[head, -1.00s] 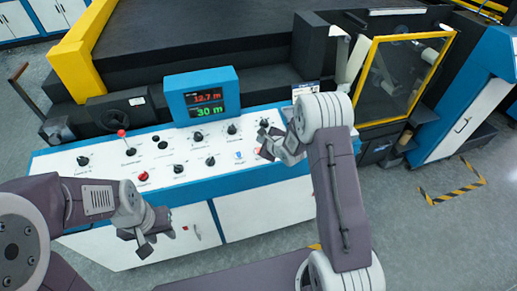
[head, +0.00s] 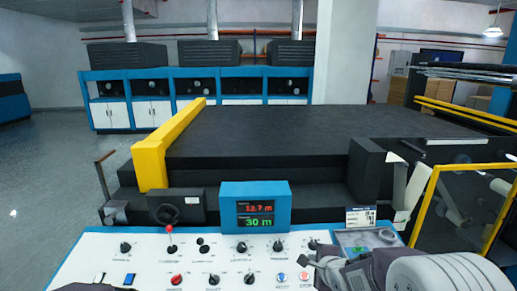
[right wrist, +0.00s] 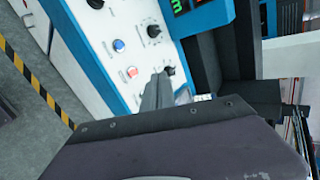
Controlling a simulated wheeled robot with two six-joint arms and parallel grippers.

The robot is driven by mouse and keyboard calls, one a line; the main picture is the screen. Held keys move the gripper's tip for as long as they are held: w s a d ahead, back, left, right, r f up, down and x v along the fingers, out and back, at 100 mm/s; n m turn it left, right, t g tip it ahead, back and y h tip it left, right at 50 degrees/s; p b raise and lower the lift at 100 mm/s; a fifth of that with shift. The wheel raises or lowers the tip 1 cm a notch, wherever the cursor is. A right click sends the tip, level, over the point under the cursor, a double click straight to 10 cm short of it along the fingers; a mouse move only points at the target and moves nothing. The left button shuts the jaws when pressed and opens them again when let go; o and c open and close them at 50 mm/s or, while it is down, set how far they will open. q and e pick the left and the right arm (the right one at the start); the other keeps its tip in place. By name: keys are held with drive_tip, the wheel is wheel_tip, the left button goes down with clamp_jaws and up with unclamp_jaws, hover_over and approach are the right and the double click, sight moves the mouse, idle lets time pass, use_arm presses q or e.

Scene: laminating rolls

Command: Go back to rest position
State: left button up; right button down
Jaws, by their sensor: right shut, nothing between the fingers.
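My right gripper (head: 318,268) is at the lower right of the head view, over the right end of the white control panel (head: 140,258). In the right wrist view its fingers (right wrist: 157,92) are together and empty, with panel knobs and buttons behind them. I cannot tell from this view how far they are from the panel. Only a sliver of my left arm shows at the bottom left edge of the head view; its gripper is out of the picture.
A blue display (head: 255,190) reads 12.7 m and 30 m. A red-topped lever (head: 169,236) stands up from the panel. A yellow-framed guard (head: 424,206) is at the right. A black machine bed (head: 270,135) lies behind. Open floor (head: 45,160) is at the left.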

drive_tip(key=s+f+n+g, duration=0.4)
drive_tip(key=s+n, duration=0.5)
drive_tip(key=s, duration=0.3)
drive_tip(key=s+f+n+g, duration=0.5)
drive_tip(key=s+n, duration=0.5)
drive_tip(key=s, duration=0.2)
drive_tip(key=shift+d+h, duration=0.4)
drive_tip(key=shift+d, duration=0.05)
